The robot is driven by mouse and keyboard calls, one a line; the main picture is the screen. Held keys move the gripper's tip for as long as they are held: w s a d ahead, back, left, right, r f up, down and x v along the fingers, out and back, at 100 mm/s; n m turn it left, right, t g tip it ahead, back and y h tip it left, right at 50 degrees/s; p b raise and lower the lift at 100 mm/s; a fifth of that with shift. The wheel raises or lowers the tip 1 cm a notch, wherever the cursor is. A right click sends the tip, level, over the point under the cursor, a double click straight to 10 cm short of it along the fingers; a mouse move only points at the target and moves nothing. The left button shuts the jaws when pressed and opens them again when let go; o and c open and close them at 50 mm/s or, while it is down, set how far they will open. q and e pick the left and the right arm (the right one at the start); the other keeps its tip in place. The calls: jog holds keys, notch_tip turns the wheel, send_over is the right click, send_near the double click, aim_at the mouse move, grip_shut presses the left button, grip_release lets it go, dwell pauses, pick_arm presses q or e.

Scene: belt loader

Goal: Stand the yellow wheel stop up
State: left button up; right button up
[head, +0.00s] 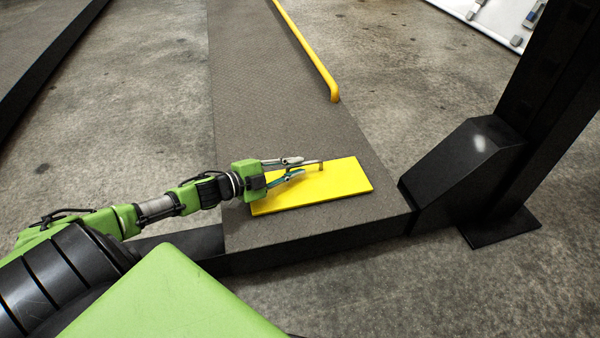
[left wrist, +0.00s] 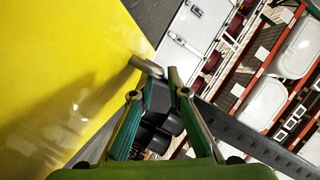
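The yellow wheel stop (head: 340,180) is a flat yellow plate lying on the dark textured surface near its front end. A small grey bar like a handle (head: 321,163) stands off its top face. My left gripper (head: 302,166) is over the plate, its fingers close around or beside that bar. In the left wrist view the plate (left wrist: 60,70) fills the left side, and the grey bar (left wrist: 147,67) is right at the gripper's fingertips (left wrist: 165,78). I cannot tell whether the fingers press on it. My right gripper is not in view.
The dark belt deck (head: 265,80) runs away from me, with a yellow rail (head: 310,50) along its right edge. A black post with a sloped foot (head: 465,165) stands just right of the plate. Bare concrete floor lies left and right.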

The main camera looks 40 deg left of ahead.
pick_arm(q)
jog(key=shift+b+x, duration=0.45)
jog(key=shift+x, duration=0.65)
jog(key=shift+c, duration=0.5)
grip_shut()
jog(key=shift+r, duration=0.1)
